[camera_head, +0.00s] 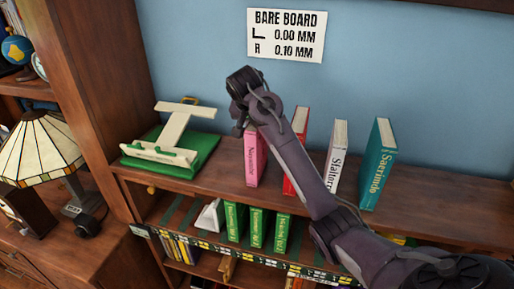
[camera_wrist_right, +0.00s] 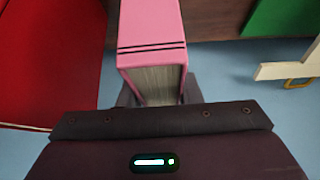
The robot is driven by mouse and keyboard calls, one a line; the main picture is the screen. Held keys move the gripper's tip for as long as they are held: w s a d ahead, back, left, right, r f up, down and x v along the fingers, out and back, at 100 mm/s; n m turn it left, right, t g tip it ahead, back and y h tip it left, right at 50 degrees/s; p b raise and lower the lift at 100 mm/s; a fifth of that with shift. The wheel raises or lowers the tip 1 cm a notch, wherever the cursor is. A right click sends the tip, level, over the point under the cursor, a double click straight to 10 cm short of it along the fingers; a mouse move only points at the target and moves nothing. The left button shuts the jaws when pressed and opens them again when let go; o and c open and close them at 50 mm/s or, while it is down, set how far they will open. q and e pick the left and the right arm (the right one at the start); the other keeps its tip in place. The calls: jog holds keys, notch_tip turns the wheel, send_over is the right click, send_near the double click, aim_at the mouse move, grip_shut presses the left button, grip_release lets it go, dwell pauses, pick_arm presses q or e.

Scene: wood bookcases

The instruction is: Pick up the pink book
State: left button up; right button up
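The pink book (camera_head: 254,158) stands upright on the top shelf of the bookcase, the leftmost in a loose row of books. My right arm reaches in from the lower right, and my right gripper (camera_head: 243,122) is at the upper part of the pink book. In the right wrist view, the pink book (camera_wrist_right: 152,48) with its page block lies between the two dark fingers of the right gripper (camera_wrist_right: 158,95). It is not clear whether the fingers press on its covers. My left gripper is not in view.
A red book (camera_head: 298,130), a white book (camera_head: 335,155) and a teal book (camera_head: 378,163) stand to the right, partly behind my arm. A cream stand on a green board (camera_head: 205,146) is at left. The blue wall with a sign (camera_head: 286,36) is behind.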

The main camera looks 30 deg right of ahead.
jog(key=shift+d+f, duration=0.15)
jog(key=shift+d, duration=0.15)
jog(key=c, duration=0.5)
grip_shut()
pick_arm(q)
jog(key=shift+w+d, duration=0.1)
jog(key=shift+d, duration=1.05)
